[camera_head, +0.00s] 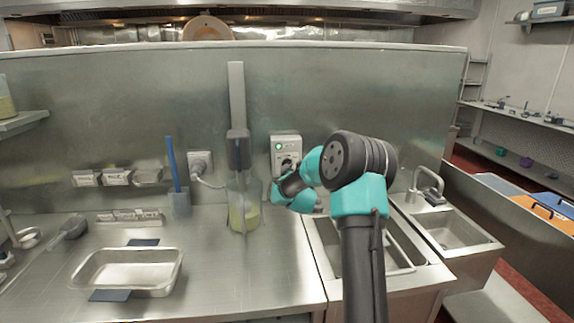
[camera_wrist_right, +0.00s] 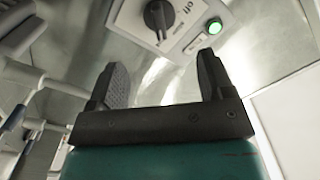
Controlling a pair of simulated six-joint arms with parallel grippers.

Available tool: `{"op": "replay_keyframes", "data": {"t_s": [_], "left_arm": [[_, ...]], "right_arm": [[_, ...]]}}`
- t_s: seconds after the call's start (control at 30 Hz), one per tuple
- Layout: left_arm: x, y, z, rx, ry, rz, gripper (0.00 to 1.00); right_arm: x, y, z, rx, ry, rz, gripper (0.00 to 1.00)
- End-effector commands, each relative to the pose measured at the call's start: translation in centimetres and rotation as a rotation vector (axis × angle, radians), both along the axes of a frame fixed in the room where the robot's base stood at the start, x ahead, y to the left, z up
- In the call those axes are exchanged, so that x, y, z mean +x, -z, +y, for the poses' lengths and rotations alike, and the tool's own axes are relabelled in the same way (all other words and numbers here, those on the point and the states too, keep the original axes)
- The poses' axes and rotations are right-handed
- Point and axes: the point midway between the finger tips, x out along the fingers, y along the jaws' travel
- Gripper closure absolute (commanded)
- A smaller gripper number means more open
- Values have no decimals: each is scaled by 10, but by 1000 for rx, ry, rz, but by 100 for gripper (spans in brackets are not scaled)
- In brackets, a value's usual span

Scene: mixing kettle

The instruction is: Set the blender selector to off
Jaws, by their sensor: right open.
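The blender selector is a dark round knob (camera_wrist_right: 158,17) on a pale control box (camera_head: 285,143) fixed to the steel back wall. The wrist view shows an "off" label beside the knob and a lit green lamp (camera_wrist_right: 215,26); the lamp also shows in the head view (camera_head: 278,146). My right gripper (camera_wrist_right: 155,80) is open and empty, its fingers pointing toward the box with the knob just past the fingertips, not between them. In the head view my right arm partly covers the box's lower right. My left gripper is not in view.
A tall blender (camera_head: 238,150) with a clear vessel of yellowish content stands left of the box. A socket with a plug and cord (camera_head: 199,163) is further left. A steel tray (camera_head: 127,268) lies on the counter. A sink (camera_head: 452,231) is at the right.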

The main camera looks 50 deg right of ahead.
Motion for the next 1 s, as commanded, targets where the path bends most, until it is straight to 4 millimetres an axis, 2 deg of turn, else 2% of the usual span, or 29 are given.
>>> {"op": "replay_keyframes", "data": {"t_s": [0.77,1.0], "left_arm": [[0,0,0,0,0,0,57],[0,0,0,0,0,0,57]], "right_arm": [[57,0,-46,-1,1,0,26],[58,0,-47,-1,0,1,26]]}}
